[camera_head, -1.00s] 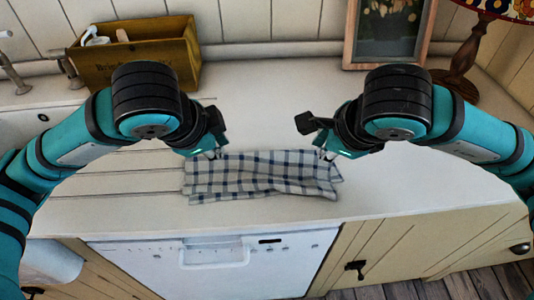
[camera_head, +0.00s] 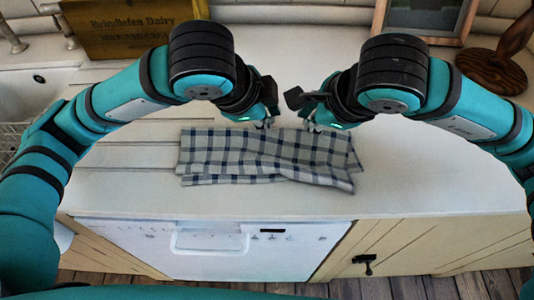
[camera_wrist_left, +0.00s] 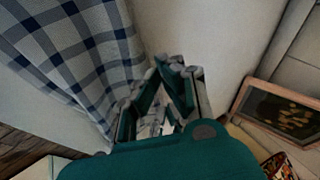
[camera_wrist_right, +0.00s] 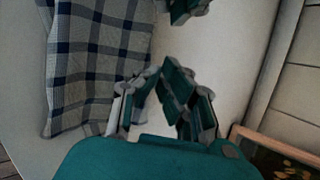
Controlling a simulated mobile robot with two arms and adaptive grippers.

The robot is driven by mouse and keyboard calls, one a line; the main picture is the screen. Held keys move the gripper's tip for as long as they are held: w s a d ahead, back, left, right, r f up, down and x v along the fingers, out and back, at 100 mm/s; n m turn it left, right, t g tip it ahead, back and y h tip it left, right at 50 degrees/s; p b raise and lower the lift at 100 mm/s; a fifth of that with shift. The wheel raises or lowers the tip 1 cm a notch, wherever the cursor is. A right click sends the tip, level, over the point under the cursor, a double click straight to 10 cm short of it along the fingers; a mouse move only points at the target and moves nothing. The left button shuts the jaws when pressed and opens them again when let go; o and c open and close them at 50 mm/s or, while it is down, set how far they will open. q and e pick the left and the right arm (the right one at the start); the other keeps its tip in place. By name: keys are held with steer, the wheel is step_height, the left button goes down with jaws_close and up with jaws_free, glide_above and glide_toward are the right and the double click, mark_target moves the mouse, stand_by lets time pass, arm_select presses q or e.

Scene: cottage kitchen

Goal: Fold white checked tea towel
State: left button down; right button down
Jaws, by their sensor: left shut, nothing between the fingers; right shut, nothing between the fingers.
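The white tea towel with dark blue checks (camera_head: 235,158) lies on the white worktop in a wide, low strip, wrinkled on its right half. It also shows in the left wrist view (camera_wrist_left: 75,50) and the right wrist view (camera_wrist_right: 95,65). My left gripper (camera_head: 268,124) is shut and empty at the towel's far edge, near its middle. My right gripper (camera_head: 312,127) is shut and empty just right of it, also at the far edge. I cannot tell whether either fingertip touches the cloth. The two grippers are close together.
A wooden box (camera_head: 130,27) stands at the back left beside the sink (camera_head: 35,85). A picture frame (camera_head: 425,18) and a wooden lamp base (camera_head: 490,70) stand at the back right. The worktop's front edge lies just before the towel, above a white dishwasher (camera_head: 215,248). The right worktop is clear.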

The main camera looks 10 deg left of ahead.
mark_target(272, 129)
arm_select(q)
steer(key=shift+w, duration=0.1)
arm_select(e)
steer(key=shift+w, duration=0.1)
